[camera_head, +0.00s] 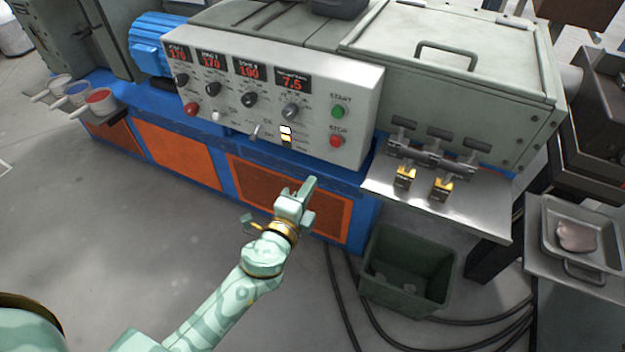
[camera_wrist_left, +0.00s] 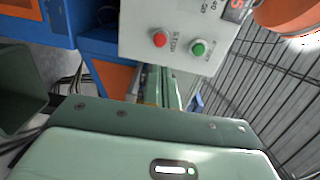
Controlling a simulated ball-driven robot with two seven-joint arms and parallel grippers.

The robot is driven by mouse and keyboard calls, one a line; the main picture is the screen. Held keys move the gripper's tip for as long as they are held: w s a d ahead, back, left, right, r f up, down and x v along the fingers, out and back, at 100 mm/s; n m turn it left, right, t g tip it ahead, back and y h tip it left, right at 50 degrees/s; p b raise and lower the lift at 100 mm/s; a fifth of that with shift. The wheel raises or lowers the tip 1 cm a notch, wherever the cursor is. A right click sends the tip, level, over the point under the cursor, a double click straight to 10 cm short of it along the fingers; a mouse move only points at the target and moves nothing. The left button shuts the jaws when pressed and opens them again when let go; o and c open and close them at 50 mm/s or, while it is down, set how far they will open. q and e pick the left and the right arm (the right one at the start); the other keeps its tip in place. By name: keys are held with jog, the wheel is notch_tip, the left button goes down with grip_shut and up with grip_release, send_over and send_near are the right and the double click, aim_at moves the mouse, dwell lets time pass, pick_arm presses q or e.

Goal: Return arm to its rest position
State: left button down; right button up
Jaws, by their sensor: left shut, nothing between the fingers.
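My left gripper (camera_head: 306,190) shows in the head view, in front of the orange panels below the control panel. It is shut and empty, with its fingers pointing up and to the right. It stands apart from the machine's front as far as I can tell. In the left wrist view the gripper's housing (camera_wrist_left: 160,150) fills the lower part, with the shut fingers (camera_wrist_left: 160,88) beyond it. The control panel (camera_head: 330,127) carries a green START button (camera_head: 338,111) and a red STOP button (camera_head: 337,141), which also show in the left wrist view. My right gripper does not show.
A steel shelf (camera_head: 470,216) with padlocks sticks out at the right. A dark green bin (camera_head: 375,297) stands on the floor below it, with cables around. A metal tray (camera_head: 552,238) holds a pinkish lump (camera_head: 577,236) at far right. The floor at left (camera_head: 110,220) is clear.

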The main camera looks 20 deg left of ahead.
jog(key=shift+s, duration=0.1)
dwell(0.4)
